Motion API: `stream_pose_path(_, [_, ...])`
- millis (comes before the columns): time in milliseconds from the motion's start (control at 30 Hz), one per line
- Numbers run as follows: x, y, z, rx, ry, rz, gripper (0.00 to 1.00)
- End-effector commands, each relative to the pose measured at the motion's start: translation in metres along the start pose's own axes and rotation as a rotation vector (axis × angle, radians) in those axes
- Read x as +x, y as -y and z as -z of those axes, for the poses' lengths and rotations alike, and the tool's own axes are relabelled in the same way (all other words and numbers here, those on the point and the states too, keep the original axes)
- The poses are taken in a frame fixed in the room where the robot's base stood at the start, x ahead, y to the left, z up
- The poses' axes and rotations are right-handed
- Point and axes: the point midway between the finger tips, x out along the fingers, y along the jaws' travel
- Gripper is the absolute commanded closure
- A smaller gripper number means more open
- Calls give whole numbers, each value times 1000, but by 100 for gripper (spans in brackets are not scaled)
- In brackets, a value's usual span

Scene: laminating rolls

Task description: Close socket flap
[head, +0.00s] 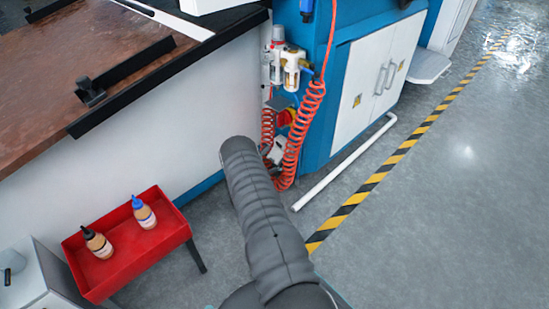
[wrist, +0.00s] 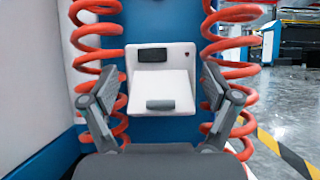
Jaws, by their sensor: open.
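The white socket (wrist: 178,53) is on a blue panel, straight ahead in the wrist view. It has a dark rectangle on its upper face. Its white flap (wrist: 160,84) appears open, tilted out toward me below that face, with a grey grip (wrist: 160,105) at its lower edge. My gripper (wrist: 161,90) is open and empty, one finger on each side of the flap in the picture; I cannot tell the depth gap. In the head view the socket (head: 279,154) shows partly beyond the end of my arm, which hides my gripper.
Red coiled hoses (wrist: 232,70) hang on both sides of the socket, close to my fingers. A blue machine (head: 335,85) with white doors stands right of it. A red tray (head: 150,240) with two bottles is at lower left. The floor on the right is clear.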

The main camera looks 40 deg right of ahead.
Motion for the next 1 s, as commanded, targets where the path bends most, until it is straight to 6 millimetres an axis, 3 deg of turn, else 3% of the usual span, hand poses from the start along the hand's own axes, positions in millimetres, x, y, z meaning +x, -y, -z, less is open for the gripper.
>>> stream_pose_path(300, [29, 0, -47, 1, 1, 2, 12])
stream_pose_path(500, [41, 1, -66, 0, 1, 1, 12])
stream_pose_path(1000, [45, 1, -73, -1, 0, 2, 13])
